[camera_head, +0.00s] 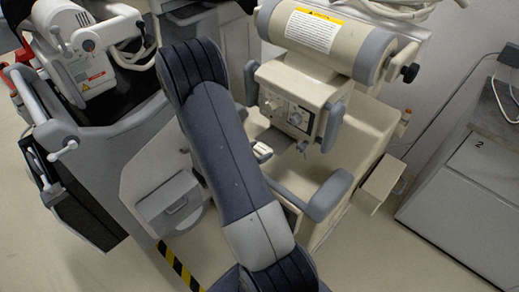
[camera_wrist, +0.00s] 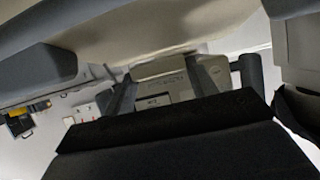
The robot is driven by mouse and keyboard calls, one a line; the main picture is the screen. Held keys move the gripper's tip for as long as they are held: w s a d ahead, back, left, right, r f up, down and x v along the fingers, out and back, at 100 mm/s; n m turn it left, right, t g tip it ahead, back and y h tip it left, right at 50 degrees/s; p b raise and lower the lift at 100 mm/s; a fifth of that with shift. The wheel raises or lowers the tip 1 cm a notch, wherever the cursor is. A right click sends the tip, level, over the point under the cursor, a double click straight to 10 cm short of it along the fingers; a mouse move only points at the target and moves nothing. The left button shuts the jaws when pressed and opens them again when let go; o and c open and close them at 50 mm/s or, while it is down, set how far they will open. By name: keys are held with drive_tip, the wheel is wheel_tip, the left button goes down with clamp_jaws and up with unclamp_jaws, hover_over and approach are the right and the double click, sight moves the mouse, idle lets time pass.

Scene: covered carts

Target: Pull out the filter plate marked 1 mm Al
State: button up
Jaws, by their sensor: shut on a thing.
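My gripper (camera_wrist: 160,88) shows in the wrist view as two grey fingers beyond a black palm. It is shut on a pale grey filter plate (camera_wrist: 157,101) with a small dark label, too blurred to read. Behind the plate is a pale housing (camera_wrist: 165,68) with faint lettering. I cannot tell how far the plate sits in or out of a slot. In the head view, my arm hides the gripper and the plate. The beige machine head (camera_head: 294,106) with a control panel stands just right of my arm.
A beige cylinder (camera_head: 320,38) with a warning label lies above the machine head. A grey padded handle (camera_head: 328,195) juts out below it. A second cart (camera_head: 95,150) stands close at left. A cabinet marked 2 (camera_head: 470,190) is at right. Some floor is bare between.

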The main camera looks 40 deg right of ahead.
drive_tip(key=shift+s+a, duration=0.15)
drive_tip(key=shift+a, duration=1.2)
